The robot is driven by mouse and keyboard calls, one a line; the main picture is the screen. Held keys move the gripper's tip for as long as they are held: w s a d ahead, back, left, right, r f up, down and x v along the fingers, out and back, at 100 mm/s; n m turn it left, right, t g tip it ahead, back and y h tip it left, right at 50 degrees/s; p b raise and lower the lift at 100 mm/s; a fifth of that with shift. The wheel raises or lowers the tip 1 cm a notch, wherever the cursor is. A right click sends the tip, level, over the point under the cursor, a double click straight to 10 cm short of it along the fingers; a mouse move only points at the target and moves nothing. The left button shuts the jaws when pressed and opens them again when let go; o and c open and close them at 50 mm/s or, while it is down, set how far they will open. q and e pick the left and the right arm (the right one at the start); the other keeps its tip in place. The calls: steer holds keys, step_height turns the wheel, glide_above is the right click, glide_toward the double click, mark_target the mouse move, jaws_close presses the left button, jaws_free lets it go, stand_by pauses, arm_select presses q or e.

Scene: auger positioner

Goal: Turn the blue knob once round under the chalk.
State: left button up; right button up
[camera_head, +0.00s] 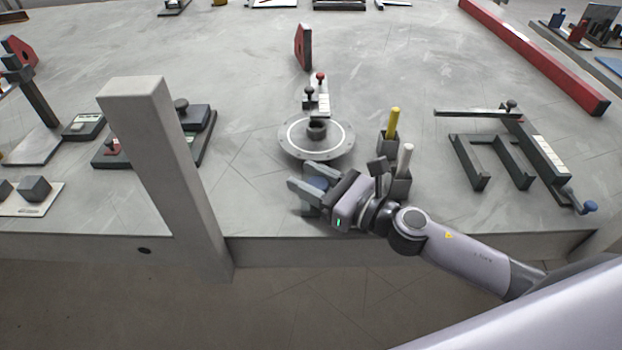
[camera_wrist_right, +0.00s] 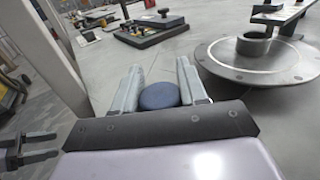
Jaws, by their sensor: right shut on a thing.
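The blue knob (camera_wrist_right: 159,96) sits between the fingers of my right gripper (camera_wrist_right: 162,82), which is shut on it. In the head view my right gripper (camera_head: 312,190) is at the near edge of the table, and the blue knob (camera_head: 318,183) is mostly hidden by it. A round grey plate (camera_head: 290,144) with a white ring and a dark hub stands just behind. A white stick (camera_head: 405,158), perhaps the chalk, stands upright in a dark holder right of the gripper. In the wrist view my left gripper (camera_wrist_right: 40,145) appears at the far left, open and empty.
A yellow stick (camera_head: 393,121) stands in another holder behind the white one. A clamp arm (camera_head: 323,103) with red and black knobs reaches the plate's back. A grey post (camera_head: 165,150) rises at left. A dark frame fixture (camera_head: 490,160) lies right.

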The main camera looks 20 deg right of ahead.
mark_target(327, 188)
arm_select(q)
steer(key=shift+w+d+r, duration=0.1)
steer(key=shift+d+r, duration=0.15)
arm_select(e)
steer(key=shift+w+r+y, duration=0.1)
steer(key=shift+r+y, duration=0.2)
steer(key=o, duration=1)
steer(key=shift+a, duration=0.1)
arm_select(q)
steer(key=shift+a+f, duration=0.15)
arm_select(e)
steer(key=shift+f, duration=0.15)
steer(key=shift+s+d+f, duration=0.1)
steer(key=shift+s+d, duration=0.1)
steer(key=shift+s, duration=0.05)
steer(key=b+v, duration=0.2)
steer(key=v, duration=0.3)
steer(key=shift+s+d, duration=0.4)
steer(key=shift+s, duration=0.05)
arm_select(q)
steer(key=shift+w+d+f, duration=0.2)
steer(key=shift+f, duration=0.35)
arm_select(e)
steer(key=shift+s+d+r, duration=0.1)
steer(key=shift+r, duration=0.15)
